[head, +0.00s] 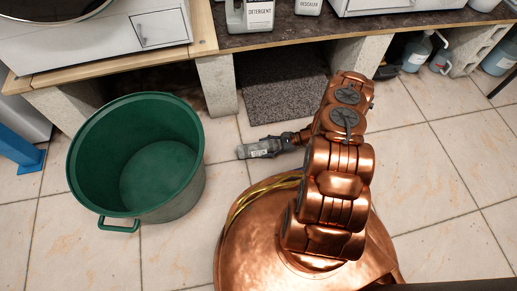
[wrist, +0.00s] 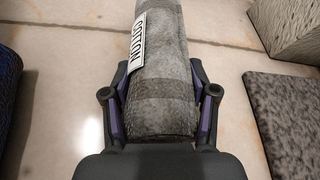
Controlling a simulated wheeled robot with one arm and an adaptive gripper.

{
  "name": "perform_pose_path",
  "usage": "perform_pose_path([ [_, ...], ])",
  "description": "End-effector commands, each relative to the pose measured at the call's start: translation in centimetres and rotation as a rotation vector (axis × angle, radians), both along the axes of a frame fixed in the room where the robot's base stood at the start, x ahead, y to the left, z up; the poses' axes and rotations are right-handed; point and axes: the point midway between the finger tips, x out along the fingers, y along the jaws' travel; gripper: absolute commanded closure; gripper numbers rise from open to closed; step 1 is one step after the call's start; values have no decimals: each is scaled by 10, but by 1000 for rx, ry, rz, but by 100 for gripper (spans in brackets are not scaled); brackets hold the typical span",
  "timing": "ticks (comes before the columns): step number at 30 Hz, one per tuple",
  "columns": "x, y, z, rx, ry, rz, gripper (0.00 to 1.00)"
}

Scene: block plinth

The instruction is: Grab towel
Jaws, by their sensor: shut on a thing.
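A rolled grey towel (wrist: 160,60) with a white "COTTON" label fills the middle of the wrist view. My gripper (wrist: 160,95) is shut on it, with one finger on each side near its close end. The far end of the towel runs out of the top of the wrist view. In the head view the towel (head: 258,149) shows small at the end of my arm, over the floor tiles to the right of the green tub. I cannot tell whether it touches the floor. My gripper (head: 286,140) is partly hidden there.
An empty green tub (head: 135,225) with a side handle stands left. A dark grey mat (head: 285,90) lies under a bench (head: 200,30) carried on concrete blocks (head: 217,85). Detergent bottles stand on the bench, with more containers on the right floor. Open tiles lie right.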

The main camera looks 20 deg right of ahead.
Motion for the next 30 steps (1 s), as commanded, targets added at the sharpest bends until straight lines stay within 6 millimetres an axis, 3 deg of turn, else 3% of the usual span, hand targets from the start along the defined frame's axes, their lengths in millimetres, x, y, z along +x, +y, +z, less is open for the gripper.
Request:
perform_pose_path([
  [7,0,0,0,0,0,1,81],
  [17,0,0,4,0,0,1,82],
  [23,1,-1,25,-2,-2,-1,82],
  [30,0,0,69,0,0,-1,82],
])
